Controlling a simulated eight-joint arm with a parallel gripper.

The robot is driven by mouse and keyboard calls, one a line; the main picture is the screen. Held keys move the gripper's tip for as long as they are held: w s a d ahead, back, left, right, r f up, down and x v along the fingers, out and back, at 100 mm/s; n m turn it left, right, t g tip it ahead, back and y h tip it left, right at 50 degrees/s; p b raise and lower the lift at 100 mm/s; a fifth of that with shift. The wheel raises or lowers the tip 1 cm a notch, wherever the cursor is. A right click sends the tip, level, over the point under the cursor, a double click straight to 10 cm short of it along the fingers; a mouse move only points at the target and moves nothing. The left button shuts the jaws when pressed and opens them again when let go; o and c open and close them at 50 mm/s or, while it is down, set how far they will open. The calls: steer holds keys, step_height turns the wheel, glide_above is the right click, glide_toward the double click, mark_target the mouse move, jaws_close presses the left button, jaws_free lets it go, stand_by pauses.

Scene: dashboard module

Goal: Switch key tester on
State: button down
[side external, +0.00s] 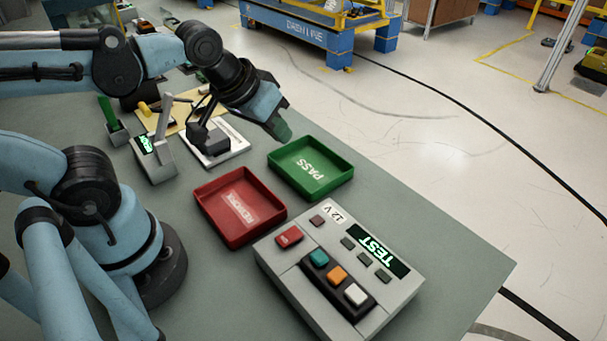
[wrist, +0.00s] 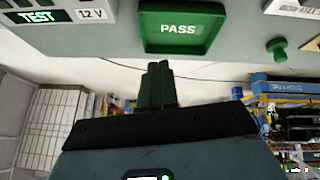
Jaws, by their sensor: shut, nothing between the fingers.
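The grey tester box (side external: 275,262) stands at the front right of the table, with a lit green TEST display (side external: 373,251) and a 12 V label. On its top are a red switch (side external: 289,237), a teal button (side external: 318,258), an orange button (side external: 337,275), a white button (side external: 356,294) and several small dark keys. My gripper (side external: 281,132) has green fingertips, shut and empty, above the table behind the green tray. The fingers (wrist: 158,68) also show in the wrist view.
A green PASS tray (side external: 337,183) and a red tray (side external: 272,236) lie between my gripper and the tester. A grey device with a lever (side external: 153,166), a white-based device (side external: 231,153) and a green-handled piece (side external: 110,115) stand farther left. The table right of the tester is bare.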

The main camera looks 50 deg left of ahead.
steer(key=s+d+r+n+g, duration=0.2)
steer(key=d+n+g, duration=0.1)
steer(key=d+n, duration=0.3)
step_height(320, 180, up, 3)
steer(key=n+g, duration=0.3)
steer(key=n, duration=0.7)
glide_above(294, 233)
steer(key=shift+w+r, duration=0.1)
steer(key=shift+r, duration=0.05)
steer(key=shift+f, duration=7)
steer(key=shift+f, duration=0.15)
steer(key=shift+s+r, duration=0.25)
steer(key=shift+s, duration=0.5)
steer(key=shift+r, duration=0.1)
